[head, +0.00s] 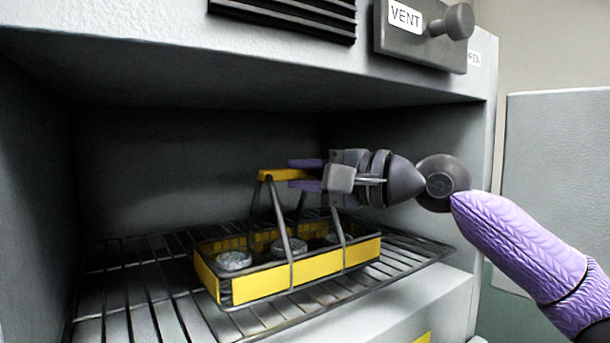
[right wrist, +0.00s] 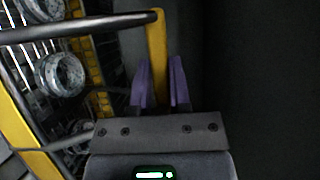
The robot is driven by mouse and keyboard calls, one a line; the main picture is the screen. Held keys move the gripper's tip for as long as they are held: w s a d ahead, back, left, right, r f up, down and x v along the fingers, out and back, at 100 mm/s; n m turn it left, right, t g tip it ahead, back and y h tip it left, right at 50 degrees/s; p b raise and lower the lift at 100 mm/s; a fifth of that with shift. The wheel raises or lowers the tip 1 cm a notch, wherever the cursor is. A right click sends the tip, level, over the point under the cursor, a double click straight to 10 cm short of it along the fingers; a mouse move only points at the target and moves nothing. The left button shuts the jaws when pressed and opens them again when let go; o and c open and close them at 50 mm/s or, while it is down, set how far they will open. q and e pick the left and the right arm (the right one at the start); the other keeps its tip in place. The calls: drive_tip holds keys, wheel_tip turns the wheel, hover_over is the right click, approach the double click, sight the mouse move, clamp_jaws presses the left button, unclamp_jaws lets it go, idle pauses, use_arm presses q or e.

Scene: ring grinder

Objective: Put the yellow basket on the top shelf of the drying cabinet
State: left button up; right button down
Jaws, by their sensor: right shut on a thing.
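My right gripper (head: 306,175) reaches in from the right and is shut on the basket's yellow handle bar. In the right wrist view the purple fingers (right wrist: 161,85) sit either side of the yellow handle bar (right wrist: 156,50). A grey piece (right wrist: 60,74) shows in the basket there. My left gripper is not in view.
The cabinet's upper edge (head: 330,105) overhangs the opening, and its side wall (head: 480,140) stands close to my right arm. A VENT plate with a knob (head: 425,30) is above. The shelf's left part is free.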

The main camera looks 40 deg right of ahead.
drive_tip(key=shift+f, duration=0.1)
drive_tip(key=c, duration=0.6)
unclamp_jaws()
drive_tip(key=shift+r, duration=0.2)
drive_tip(key=b+v, duration=0.9)
drive_tip(key=v, duration=0.3)
